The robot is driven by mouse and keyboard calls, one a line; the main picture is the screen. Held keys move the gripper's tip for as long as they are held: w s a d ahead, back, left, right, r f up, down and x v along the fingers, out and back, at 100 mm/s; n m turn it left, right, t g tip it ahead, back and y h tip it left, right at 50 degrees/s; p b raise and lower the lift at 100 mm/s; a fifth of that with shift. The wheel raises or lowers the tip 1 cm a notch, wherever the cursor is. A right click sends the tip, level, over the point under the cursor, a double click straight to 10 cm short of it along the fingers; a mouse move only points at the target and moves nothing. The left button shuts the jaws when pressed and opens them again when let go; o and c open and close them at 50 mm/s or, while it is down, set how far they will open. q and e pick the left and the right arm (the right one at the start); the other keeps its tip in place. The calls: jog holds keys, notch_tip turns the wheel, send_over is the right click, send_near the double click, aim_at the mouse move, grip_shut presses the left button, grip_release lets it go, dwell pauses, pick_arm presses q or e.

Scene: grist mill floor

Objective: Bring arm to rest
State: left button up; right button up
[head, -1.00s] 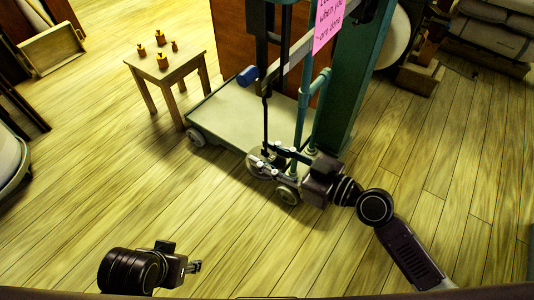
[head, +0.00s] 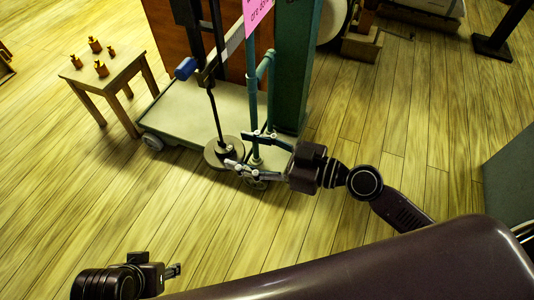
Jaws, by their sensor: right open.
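My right gripper (head: 250,151) is open at the front of a platform scale. Its spread fingers point left toward a round grey weight (head: 216,158) at the foot of a dark hanging rod (head: 212,95). The lower fingertip overlaps the weight's right edge in the picture; I cannot tell whether it touches. Nothing shows held between the fingers. My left gripper (head: 174,270) is low at the left over the floor; its fingers are too small to tell their state.
The scale has a pale platform (head: 178,118), a green column (head: 295,65) and a pink note (head: 258,17). A small wooden table (head: 115,72) with several brass-coloured weights stands to its left. A dark-footed post (head: 492,48) stands at the far right. Floor between is clear.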

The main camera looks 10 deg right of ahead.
jog(key=v, duration=0.6)
jog(key=shift+s+d, duration=0.2)
jog(key=shift+d, duration=0.05)
